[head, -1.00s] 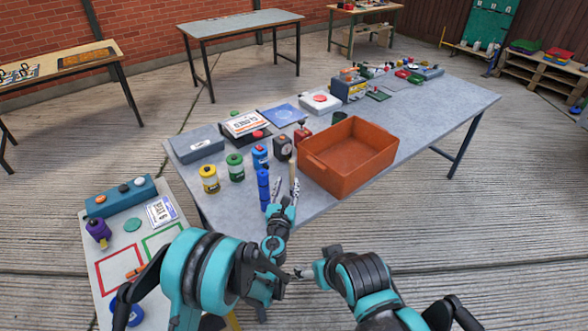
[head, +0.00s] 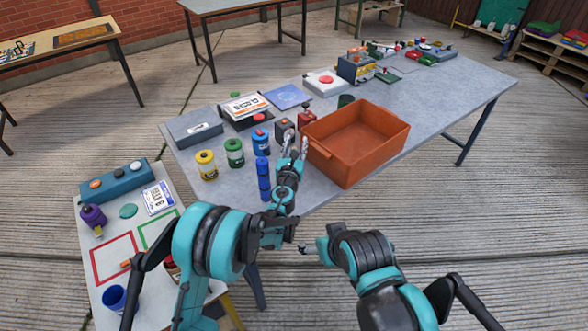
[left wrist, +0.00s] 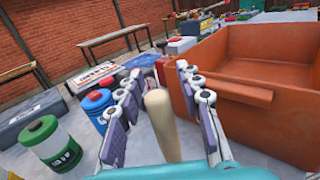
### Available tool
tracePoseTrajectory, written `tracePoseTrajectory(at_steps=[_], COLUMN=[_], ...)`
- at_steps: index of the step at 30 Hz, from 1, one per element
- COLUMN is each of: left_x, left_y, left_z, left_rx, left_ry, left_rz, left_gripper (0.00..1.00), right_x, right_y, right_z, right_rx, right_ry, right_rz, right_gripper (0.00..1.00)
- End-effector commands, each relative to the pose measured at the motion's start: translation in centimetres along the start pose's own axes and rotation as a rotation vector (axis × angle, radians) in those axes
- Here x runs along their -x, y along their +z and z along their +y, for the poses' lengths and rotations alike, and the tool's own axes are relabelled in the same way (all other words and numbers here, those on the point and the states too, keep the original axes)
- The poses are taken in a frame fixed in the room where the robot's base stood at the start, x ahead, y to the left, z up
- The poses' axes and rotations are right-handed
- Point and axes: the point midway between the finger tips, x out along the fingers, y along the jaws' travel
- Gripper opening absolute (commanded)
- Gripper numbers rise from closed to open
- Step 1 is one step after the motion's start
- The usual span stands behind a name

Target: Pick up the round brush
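A round pale wooden handle, seemingly the round brush (left wrist: 162,125), stands upright in the left wrist view. It lies between the two fingers of my left gripper (left wrist: 160,76), with visible gaps on both sides. The brush's lower end is hidden. In the head view my left gripper (head: 297,143) is over the table's front edge, left of the orange bin, and I cannot make out the brush there. My right gripper (head: 308,248) hangs in front of the table, away from everything; its fingers are too small to read.
The orange bin (head: 334,168) stands close to the right of my left gripper. A blue stacked cylinder (head: 263,180), a blue jar (head: 261,143), a green jar (head: 235,153) and a yellow jar (head: 206,165) stand to its left.

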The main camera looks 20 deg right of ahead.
Motion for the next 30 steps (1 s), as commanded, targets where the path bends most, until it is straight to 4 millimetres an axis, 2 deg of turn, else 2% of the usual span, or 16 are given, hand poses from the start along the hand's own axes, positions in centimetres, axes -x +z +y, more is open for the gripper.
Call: tracePoseTrajectory(at_steps=[6,7,10,11,30], left_x=[-0.11,-0.11,-0.1,-0.1,-0.12], left_y=[0.07,0.07,0.06,0.06,0.63], left_z=[0.03,0.03,0.03,0.03,0.1], left_rx=[0.0,0.0,0.0,0.0,0.0], left_ry=[0.0,0.0,0.001,0.001,0.002], left_rz=[0.0,0.0,0.0,0.0,0.0], left_gripper=[0.36,0.3,0.04,0.0,0.0], right_x=[0.03,0.03,0.03,0.03,0.29], right_y=[-0.03,-0.04,-0.04,-0.03,-0.22], right_z=[0.0,0.0,0.0,0.0,0.0], right_rx=[0.0,0.0,0.0,0.0,0.0], right_ry=[0.0,0.0,0.0,0.0,0.0], right_rz=[0.0,0.0,0.0,0.0,0.0], right_gripper=[0.77,0.77,0.77,0.77,0.77])
